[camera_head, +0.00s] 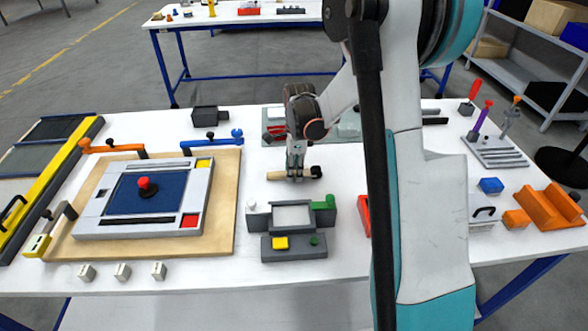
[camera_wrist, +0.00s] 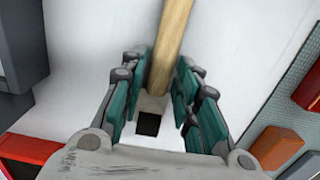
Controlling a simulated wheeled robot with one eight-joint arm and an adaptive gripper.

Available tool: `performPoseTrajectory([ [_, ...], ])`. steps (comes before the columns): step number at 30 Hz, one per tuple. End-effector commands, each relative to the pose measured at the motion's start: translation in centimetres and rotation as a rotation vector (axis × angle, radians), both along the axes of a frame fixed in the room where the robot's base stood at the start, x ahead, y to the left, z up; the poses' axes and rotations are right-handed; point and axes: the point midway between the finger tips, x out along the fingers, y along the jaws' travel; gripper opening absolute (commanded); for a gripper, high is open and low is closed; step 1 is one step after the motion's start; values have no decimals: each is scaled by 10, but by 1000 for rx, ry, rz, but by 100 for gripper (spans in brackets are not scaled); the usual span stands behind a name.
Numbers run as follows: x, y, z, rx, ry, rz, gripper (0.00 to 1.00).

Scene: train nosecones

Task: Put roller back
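The roller (camera_head: 280,175) looks like a pale wooden handle with a black end, lying level at the middle of the white table. My gripper (camera_head: 296,178) comes down on it from above, near the black end. In the wrist view, the wooden handle (camera_wrist: 172,45) runs up between the fingertips of my gripper (camera_wrist: 165,75). The fingers are drawn in close on both sides of the handle and appear shut on it. A small pale block with a dark square shows between the fingers below the handle. Whether the roller is lifted off the table cannot be told.
A grey fixture (camera_head: 262,219) with yellow and green parts stands in front of my gripper. A wooden board (camera_head: 226,211) bearing a blue-and-grey panel is on the left. An orange cradle (camera_head: 548,208) and a blue block (camera_head: 491,186) are on the right. Three small blocks line the front edge.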

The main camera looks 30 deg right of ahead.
Motion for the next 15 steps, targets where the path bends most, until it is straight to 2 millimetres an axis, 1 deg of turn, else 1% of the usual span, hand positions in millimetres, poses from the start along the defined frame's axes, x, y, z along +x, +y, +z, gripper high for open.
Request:
performPoseTrajectory([
  [11,0,0,3,0,0,0,40],
  [13,0,0,7,0,0,0,40],
  [15,0,-1,17,0,0,0,40],
])
